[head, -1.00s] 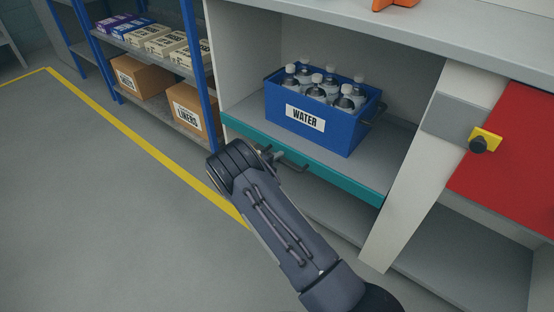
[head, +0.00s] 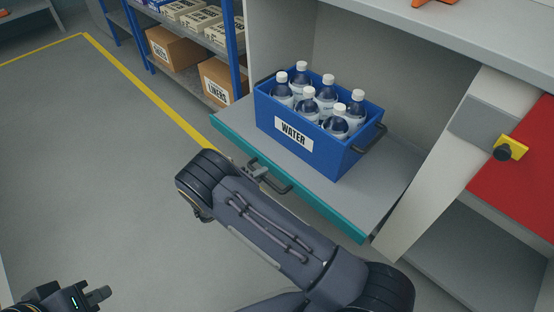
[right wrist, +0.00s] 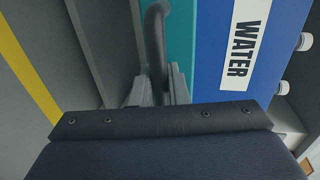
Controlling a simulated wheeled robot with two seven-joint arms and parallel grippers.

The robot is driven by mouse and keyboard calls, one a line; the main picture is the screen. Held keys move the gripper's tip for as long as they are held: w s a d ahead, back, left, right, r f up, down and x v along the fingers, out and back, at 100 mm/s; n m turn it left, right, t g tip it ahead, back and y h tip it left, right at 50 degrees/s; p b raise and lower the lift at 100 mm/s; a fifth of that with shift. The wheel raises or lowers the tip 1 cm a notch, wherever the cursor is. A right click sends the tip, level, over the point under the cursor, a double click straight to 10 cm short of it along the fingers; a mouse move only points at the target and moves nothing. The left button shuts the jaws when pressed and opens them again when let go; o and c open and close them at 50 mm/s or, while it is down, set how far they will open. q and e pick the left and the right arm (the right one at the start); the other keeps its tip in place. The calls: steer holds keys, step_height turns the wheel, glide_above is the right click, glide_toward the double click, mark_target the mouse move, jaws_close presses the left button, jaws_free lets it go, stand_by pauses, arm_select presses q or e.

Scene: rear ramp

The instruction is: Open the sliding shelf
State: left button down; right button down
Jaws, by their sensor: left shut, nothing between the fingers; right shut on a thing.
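The sliding shelf (head: 340,215) is grey with a teal front edge and is pulled partway out of the white cabinet. A dark bar handle (head: 272,180) is fixed to its front; it also shows in the right wrist view (right wrist: 156,35). My right gripper (head: 258,171) is shut on this handle, and in the right wrist view its fingers (right wrist: 157,88) close around the bar. A blue crate (head: 345,158) labelled WATER, holding several bottles, stands on the shelf. My left gripper (head: 98,295) is shut and empty, low at the left, over the floor.
A blue-framed rack (head: 233,45) with cardboard boxes (head: 172,48) stands left of the cabinet. A red panel (head: 520,165) with a yellow-and-black knob (head: 508,149) is at the right. The grey floor in front is clear, with a yellow line (head: 150,90).

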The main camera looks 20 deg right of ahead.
steer(key=f+v, duration=0.2)
steer(key=v, duration=0.9)
steer(key=shift+s+a+f+b, duration=0.2)
steer(key=shift+a+b, duration=0.1)
steer(key=shift+a, duration=0.15)
steer(key=c, duration=1.5)
jaws_free()
steer(key=p+v, duration=0.1)
steer(key=v, duration=0.6)
steer(key=shift+s+a+r+p, duration=0.1)
steer(key=shift+a+p, duration=0.2)
steer(key=shift+a, duration=0.05)
